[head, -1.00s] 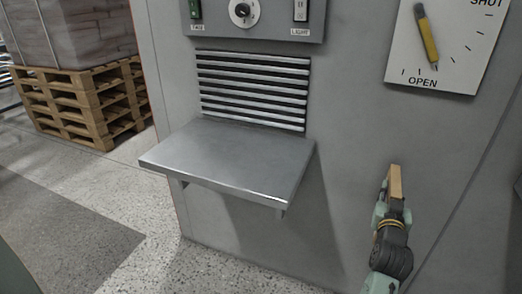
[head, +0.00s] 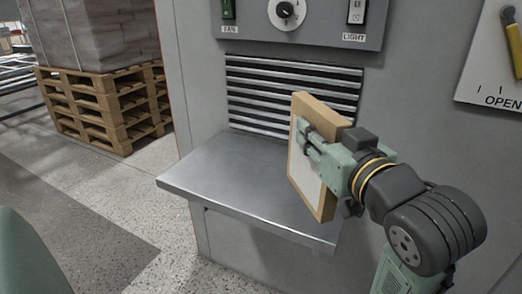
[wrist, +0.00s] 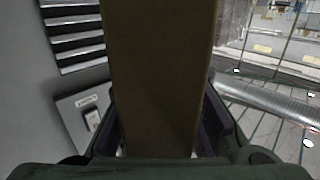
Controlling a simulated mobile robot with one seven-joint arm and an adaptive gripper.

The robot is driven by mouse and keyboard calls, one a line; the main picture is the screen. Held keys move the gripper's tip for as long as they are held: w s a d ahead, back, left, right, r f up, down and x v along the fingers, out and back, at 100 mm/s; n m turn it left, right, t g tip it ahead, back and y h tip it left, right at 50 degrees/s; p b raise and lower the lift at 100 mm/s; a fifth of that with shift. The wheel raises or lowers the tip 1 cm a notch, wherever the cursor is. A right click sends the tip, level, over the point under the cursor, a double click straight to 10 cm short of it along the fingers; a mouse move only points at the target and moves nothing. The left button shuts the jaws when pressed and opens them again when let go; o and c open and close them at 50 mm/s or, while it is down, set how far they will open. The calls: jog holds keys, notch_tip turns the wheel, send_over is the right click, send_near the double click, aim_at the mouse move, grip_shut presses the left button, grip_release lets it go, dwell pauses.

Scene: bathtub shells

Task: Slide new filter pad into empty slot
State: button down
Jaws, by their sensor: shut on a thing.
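The filter pad (head: 308,178) is a flat white panel in a tan frame. My gripper (head: 312,145) is shut on it and holds it upright, edge toward the wall, above the right part of the steel shelf. In the wrist view the pad's brown edge (wrist: 160,80) fills the middle, between my gripper's fingers. The slatted grille (head: 270,95) is in the grey wall behind the shelf; the pad hides its right part. Slats (wrist: 75,30) also show at the upper left of the wrist view. I cannot tell which opening is the empty slot.
The steel shelf (head: 230,185) juts out below the grille, its left part bare. Above is a control panel (head: 300,20) with a dial and switches. A lever plate (head: 490,60) is at the right. Loaded pallets (head: 105,105) stand at the back left.

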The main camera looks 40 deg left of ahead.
aim_at(292, 114)
jog(key=a+p, duration=0.1)
jog(key=w+a+p, duration=0.1)
jog(key=a, duration=0.1)
jog(key=a+p, duration=0.1)
jog(key=p, duration=0.1)
jog(key=shift+w+a+r, duration=0.25)
jog(key=shift+w+a, duration=0.05)
jog(key=shift+w, duration=0.05)
jog(key=w+a+f+p, duration=0.3)
jog(key=a+f+p, duration=0.2)
jog(key=a+p, duration=0.2)
jog(key=shift+a+f, duration=0.15)
jog(key=shift+a, duration=0.9)
jog(key=shift+w, duration=0.1)
jog(key=shift+f, duration=0.15)
jog(key=c, duration=1.4)
grip_release()
jog(key=shift+o, duration=0.2)
